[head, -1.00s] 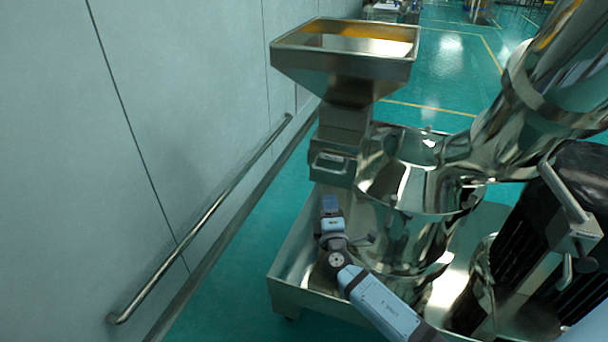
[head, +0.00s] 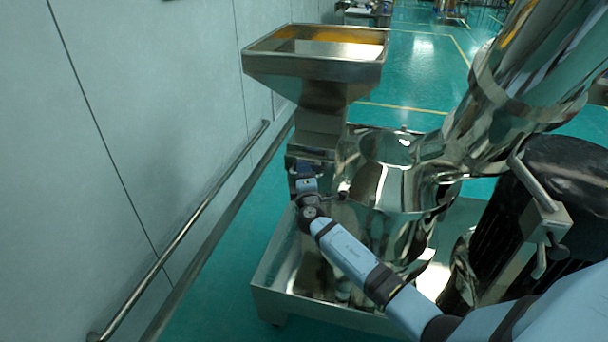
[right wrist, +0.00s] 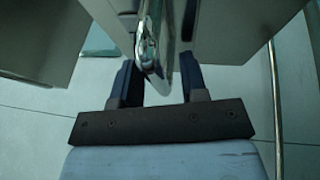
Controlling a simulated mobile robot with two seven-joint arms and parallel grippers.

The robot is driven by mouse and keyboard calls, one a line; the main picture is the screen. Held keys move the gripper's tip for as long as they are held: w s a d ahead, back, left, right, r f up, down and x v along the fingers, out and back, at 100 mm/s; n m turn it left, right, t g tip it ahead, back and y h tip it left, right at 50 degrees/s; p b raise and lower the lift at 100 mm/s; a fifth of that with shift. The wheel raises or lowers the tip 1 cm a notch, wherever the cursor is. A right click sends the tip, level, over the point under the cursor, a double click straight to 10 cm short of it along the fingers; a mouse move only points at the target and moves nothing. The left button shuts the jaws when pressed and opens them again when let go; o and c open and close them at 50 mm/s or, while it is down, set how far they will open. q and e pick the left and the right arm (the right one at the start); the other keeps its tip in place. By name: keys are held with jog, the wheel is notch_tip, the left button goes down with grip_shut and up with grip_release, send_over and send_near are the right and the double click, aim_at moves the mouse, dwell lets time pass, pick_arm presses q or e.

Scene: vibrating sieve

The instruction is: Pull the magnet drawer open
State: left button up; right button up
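The magnet drawer (head: 296,158) is a metal box front under the feed hopper, on the left of the machine in the head view. My right gripper (head: 304,176) is right in front of it and covers most of its front. In the right wrist view the shiny handle (right wrist: 152,45) runs between the two dark fingers of the right gripper (right wrist: 158,66). Gaps show on both sides of the handle, so the fingers are open around it and not clamped on it. My left gripper is not in view.
The hopper (head: 315,72) stands above the drawer. The round steel sieve body (head: 385,175) is close on the right, with a metal tray base (head: 320,309) below. A wall with a handrail (head: 190,230) runs along the left, with a strip of green floor between.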

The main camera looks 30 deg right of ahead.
grip_shut()
jog(key=shift+s+a+f, duration=0.1)
jog(key=shift+s+a, duration=0.15)
jog(key=shift+a, duration=0.05)
pick_arm(q)
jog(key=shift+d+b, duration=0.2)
jog(key=shift+b, duration=0.7)
pick_arm(e)
jog(key=s+a, duration=1.1)
jog(key=a, duration=0.2)
jog(key=shift+s+a, duration=0.15)
grip_release()
